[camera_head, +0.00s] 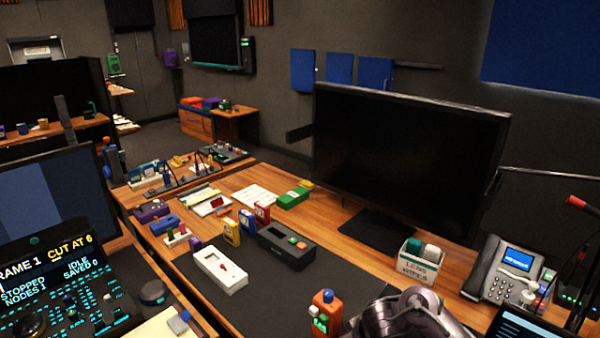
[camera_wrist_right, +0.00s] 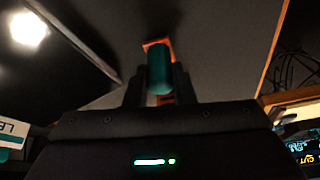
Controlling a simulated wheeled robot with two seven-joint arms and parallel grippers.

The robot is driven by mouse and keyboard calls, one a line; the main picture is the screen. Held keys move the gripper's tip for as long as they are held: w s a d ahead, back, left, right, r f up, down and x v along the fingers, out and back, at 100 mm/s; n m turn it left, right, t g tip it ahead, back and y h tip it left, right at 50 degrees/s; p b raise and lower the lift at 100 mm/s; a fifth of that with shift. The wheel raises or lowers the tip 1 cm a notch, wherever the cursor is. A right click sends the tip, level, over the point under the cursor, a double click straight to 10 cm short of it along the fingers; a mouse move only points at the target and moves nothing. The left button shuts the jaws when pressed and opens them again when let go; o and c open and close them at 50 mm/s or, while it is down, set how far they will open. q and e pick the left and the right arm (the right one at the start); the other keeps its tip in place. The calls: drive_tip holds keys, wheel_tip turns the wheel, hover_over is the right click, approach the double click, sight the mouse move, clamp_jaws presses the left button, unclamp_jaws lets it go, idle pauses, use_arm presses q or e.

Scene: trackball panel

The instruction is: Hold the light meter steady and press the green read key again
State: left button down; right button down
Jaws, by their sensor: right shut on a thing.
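An orange handheld device (camera_head: 326,314), which I take to be the light meter, stands upright on the dark desk mat at the bottom of the head view. The green read key cannot be made out clearly. My left gripper is not in view.
A black box with green and orange keys (camera_head: 286,246) and a white meter box (camera_head: 219,269) stand on the mat beyond. A lens wipes box (camera_head: 418,262) and desk phone (camera_head: 507,272) stand right. A big monitor (camera_head: 408,160) rises behind. The mat left of the device is clear.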

drive_tip(key=c, duration=1.1)
unclamp_jaws()
drive_tip(key=shift+c, duration=0.2)
drive_tip(key=v, duration=1.2)
drive_tip(key=shift+o, duration=0.3)
drive_tip(key=shift+o, duration=1.3)
